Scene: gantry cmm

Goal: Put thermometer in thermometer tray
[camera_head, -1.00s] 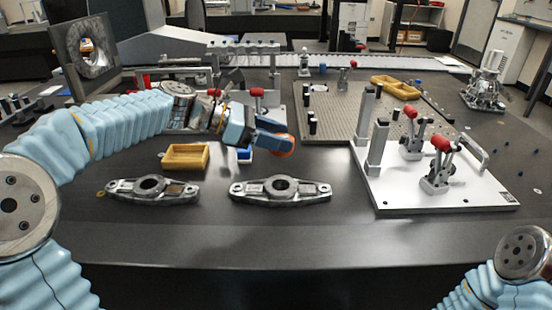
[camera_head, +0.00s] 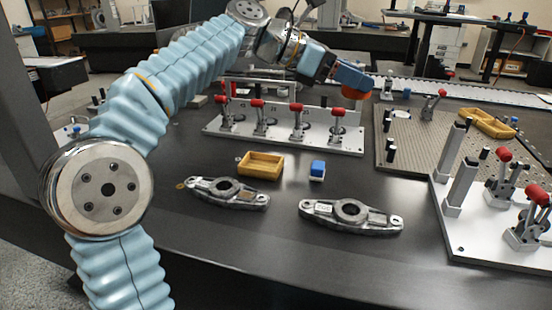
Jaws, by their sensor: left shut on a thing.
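My left gripper (camera_head: 354,80) is raised above the far part of the table, over the right end of a clamp fixture. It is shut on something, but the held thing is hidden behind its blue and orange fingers. I cannot make out a thermometer. A small yellow tray (camera_head: 260,165) lies on the dark table, and a second yellow tray (camera_head: 487,122) lies on the perforated plate at right. I cannot tell which is the thermometer tray. My right gripper is out of view.
A clamp fixture (camera_head: 285,138) with red-tipped levers stands behind the near tray. A small blue block (camera_head: 317,170) sits beside that tray. Two metal castings (camera_head: 228,193) (camera_head: 350,214) lie in front. A white clamp plate (camera_head: 480,235) occupies the right. The table's front edge is clear.

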